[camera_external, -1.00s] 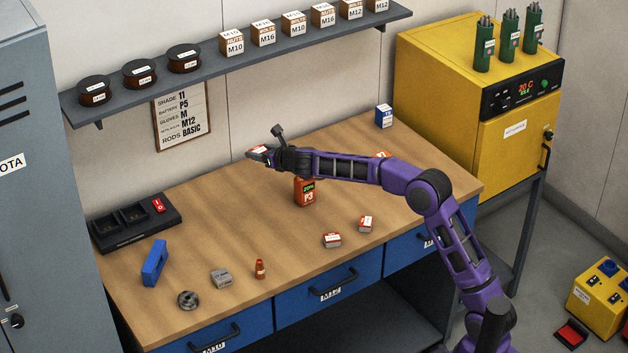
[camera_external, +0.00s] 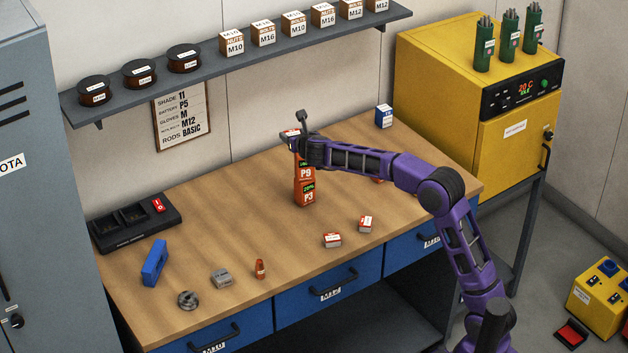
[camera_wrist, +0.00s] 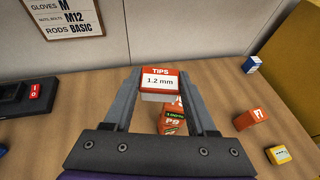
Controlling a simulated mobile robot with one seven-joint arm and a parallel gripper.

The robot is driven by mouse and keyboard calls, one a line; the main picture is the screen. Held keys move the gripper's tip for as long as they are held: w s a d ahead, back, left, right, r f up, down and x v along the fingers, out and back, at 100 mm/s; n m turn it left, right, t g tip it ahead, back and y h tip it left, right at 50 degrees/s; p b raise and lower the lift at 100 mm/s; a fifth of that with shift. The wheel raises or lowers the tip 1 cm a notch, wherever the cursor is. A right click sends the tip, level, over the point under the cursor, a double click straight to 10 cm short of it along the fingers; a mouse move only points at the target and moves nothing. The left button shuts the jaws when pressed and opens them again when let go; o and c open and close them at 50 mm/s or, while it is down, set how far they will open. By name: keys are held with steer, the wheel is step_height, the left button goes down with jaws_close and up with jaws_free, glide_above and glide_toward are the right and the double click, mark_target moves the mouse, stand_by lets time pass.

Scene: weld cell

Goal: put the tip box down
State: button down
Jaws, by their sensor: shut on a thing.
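The tip box (camera_wrist: 160,82), red and white and labelled "TIPS 1.2 mm", is between the two fingers of my gripper (camera_wrist: 160,74) in the wrist view. My gripper is shut on it. In the external view the tip box (camera_external: 290,133) shows only in part beside my gripper (camera_external: 297,141). It is held above the workbench (camera_external: 225,220), over or behind the orange batteries. What lies directly below the box is partly hidden by the box and gripper.
Orange batteries P9 (camera_external: 306,172) and P3 (camera_external: 309,197) stand close under my gripper. Two small red-and-white boxes (camera_external: 332,241) (camera_external: 366,224) lie nearer the front. A charger (camera_external: 135,222) is at left, a blue box (camera_external: 384,116) at the back right. The left-middle bench is clear.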

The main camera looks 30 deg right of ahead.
steer(key=s+d+m+g+h, duration=0.3)
steer(key=s+d+m+h, duration=0.3)
steer(key=d, duration=0.6)
step_height(320, 180, up, 3)
steer(key=m+g+h, duration=0.3)
steer(key=m+g, duration=0.2)
glide_above(396, 214)
steer(key=shift+n, duration=0.3)
step_height(396, 214, down, 24)
steer(key=shift+a+b, duration=0.1)
steer(key=shift+b, duration=0.6)
steer(key=shift+f, duration=2.15)
steer(key=shift+f+b, duration=0.15)
steer(key=shift+b, duration=0.25)
steer(key=shift+c, duration=1)
jaws_free()
